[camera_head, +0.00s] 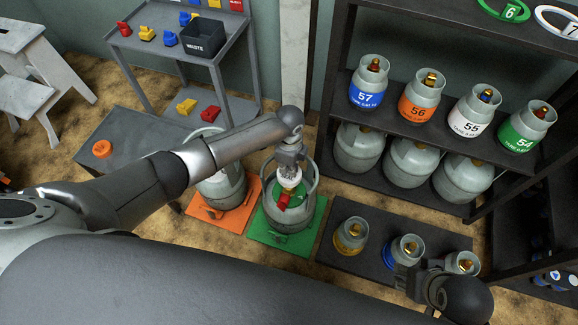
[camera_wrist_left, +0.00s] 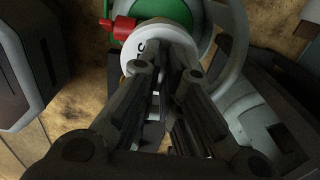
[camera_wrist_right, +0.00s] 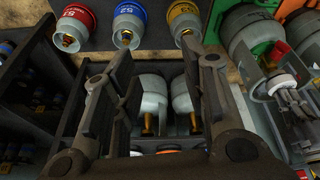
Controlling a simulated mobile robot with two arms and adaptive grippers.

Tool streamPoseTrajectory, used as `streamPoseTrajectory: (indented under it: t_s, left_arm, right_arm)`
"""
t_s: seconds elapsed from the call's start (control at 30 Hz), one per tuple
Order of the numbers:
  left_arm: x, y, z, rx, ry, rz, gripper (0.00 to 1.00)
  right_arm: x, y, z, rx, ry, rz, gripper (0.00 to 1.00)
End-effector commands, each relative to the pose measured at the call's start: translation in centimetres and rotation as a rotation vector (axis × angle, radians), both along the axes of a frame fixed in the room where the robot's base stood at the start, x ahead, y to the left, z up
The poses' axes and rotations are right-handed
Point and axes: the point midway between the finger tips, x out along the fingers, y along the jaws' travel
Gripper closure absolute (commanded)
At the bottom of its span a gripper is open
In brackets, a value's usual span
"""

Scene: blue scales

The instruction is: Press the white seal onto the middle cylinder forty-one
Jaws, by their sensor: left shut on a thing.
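My left gripper (camera_head: 290,160) is shut on the white seal (camera_head: 288,173), just above the valve of the large grey cylinder (camera_head: 308,190) on the green plate. In the left wrist view the seal (camera_wrist_left: 140,64) sits at the fingertips, over the cylinder's green top (camera_wrist_left: 178,14), beside a red tap. The fingers hide the contact, so I cannot tell whether the seal touches the valve. No number is readable on this cylinder. My right gripper (camera_head: 420,278) is open and empty by the small cylinders; its spread fingers show in the right wrist view (camera_wrist_right: 158,70).
Another large grey cylinder (camera_head: 222,183) stands left on an orange plate (camera_head: 235,217). Small yellow-, blue- and red-banded cylinders stand on a dark mat (camera_head: 375,220). The shelf at right (camera_head: 400,125) holds numbered cylinders. A grey cart (camera_head: 240,105) with a waste bin stands behind left.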

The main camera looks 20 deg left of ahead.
Motion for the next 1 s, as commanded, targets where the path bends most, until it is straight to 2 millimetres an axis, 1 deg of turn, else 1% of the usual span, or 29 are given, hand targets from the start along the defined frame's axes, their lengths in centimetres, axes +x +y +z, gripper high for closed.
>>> streamPoseTrajectory:
  t_s: [0.17, 0.4, 0.73, 1.0]
  left_arm:
    - [0.0, 0.0, 0.0, 0.000, 0.000, 0.000, 1.00]
    - [0.0, 0.0, 0.0, -0.001, 0.000, 0.000, 1.00]
    - [0.0, 0.0, 0.0, 0.000, 0.000, 0.000, 1.00]
    - [0.0, 0.0, 0.0, 0.000, 0.000, 0.000, 1.00]
  right_arm:
    - [0.0, 0.0, 0.0, 0.001, -0.002, 0.000, 0.60]
    - [-0.2, 0.1, -1.2, 0.002, 0.018, -0.002, 0.60]
    - [-0.1, 0.2, -2.2, 0.003, 0.025, -0.002, 0.60]
    - [0.2, 0.2, -2.1, 0.003, 0.020, -0.002, 0.60]
